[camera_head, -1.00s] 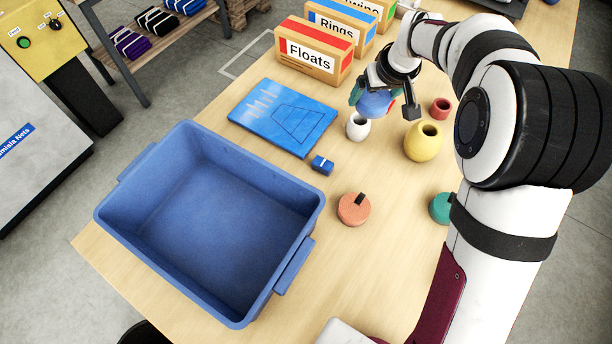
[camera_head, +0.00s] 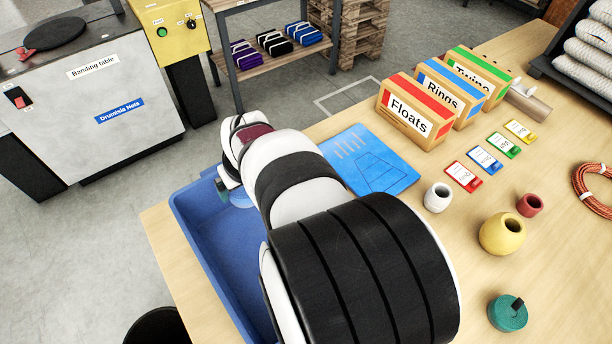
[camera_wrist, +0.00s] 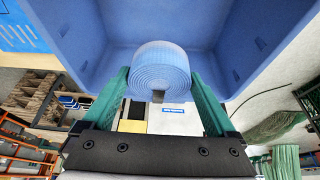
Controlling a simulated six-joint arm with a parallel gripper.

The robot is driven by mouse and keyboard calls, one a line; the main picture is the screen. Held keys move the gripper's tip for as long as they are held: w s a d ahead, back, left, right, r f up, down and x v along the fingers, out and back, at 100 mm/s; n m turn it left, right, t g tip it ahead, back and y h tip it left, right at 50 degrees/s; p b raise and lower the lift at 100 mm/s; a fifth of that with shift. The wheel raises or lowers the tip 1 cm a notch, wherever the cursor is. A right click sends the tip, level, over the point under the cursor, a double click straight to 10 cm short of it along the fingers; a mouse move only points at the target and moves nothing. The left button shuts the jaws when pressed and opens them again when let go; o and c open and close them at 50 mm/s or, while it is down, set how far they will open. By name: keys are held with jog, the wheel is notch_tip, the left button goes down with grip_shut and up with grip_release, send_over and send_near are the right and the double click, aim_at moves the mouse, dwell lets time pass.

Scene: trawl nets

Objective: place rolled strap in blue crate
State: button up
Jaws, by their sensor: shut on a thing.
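The rolled strap is a blue spiral coil (camera_wrist: 160,70), held between the two green fingers of my gripper (camera_wrist: 160,84) in the wrist view. The blue crate (camera_wrist: 100,40) fills the upper part of that view beyond the roll. In the head view my gripper (camera_head: 230,190) is over the far end of the blue crate (camera_head: 187,215), with a bit of the roll showing beside it. My arm covers much of the crate. I cannot tell how high the roll is above the crate floor.
A blue folder-like panel (camera_head: 372,160) lies beyond my arm. A white float (camera_head: 437,198), a yellow float (camera_head: 502,233), a red float (camera_head: 530,205) and a green disc (camera_head: 507,312) stand to the right. Boxes, including Floats (camera_head: 412,112), stand at the back.

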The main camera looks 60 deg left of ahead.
notch_tip(320, 180, down, 13)
jog(key=shift+f, duration=0.2)
